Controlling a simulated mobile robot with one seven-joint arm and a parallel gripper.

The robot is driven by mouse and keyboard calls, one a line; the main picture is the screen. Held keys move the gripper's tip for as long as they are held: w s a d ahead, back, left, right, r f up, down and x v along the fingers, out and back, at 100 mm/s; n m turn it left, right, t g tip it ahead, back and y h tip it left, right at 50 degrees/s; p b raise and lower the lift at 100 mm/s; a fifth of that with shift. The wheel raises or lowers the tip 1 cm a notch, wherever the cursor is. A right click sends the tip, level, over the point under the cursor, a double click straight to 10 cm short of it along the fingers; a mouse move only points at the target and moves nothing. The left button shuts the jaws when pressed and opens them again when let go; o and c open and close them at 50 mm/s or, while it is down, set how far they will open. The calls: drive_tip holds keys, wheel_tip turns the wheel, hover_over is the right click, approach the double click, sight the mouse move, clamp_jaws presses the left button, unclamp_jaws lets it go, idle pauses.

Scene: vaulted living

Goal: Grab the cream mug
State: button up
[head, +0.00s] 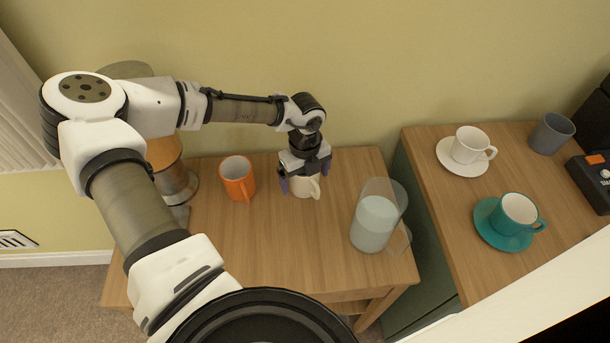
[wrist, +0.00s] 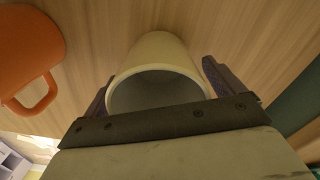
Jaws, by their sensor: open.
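The cream mug (head: 305,186) stands upright on the small wooden table, its handle towards the front right. My gripper (head: 305,180) is above it and reaches down, with one finger on each side of the mug. In the wrist view the mug (wrist: 160,62) lies between the two open fingers of my gripper (wrist: 158,85), its rim close to the palm. Small gaps show between the mug and the fingers. The handle is hidden in the wrist view.
An orange mug (head: 238,180) stands left of the cream mug; it also shows in the wrist view (wrist: 28,50). A glass pitcher (head: 373,222) stands to the right. A second wooden surface (head: 447,210) holds a white cup (head: 467,146), a teal cup (head: 517,208) and a grey cup (head: 551,134).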

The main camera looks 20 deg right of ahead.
drive_tip(key=shift+f, duration=0.4)
drive_tip(key=shift+c, duration=0.3)
drive_tip(key=c, duration=1.2)
drive_tip(key=shift+r, duration=0.1)
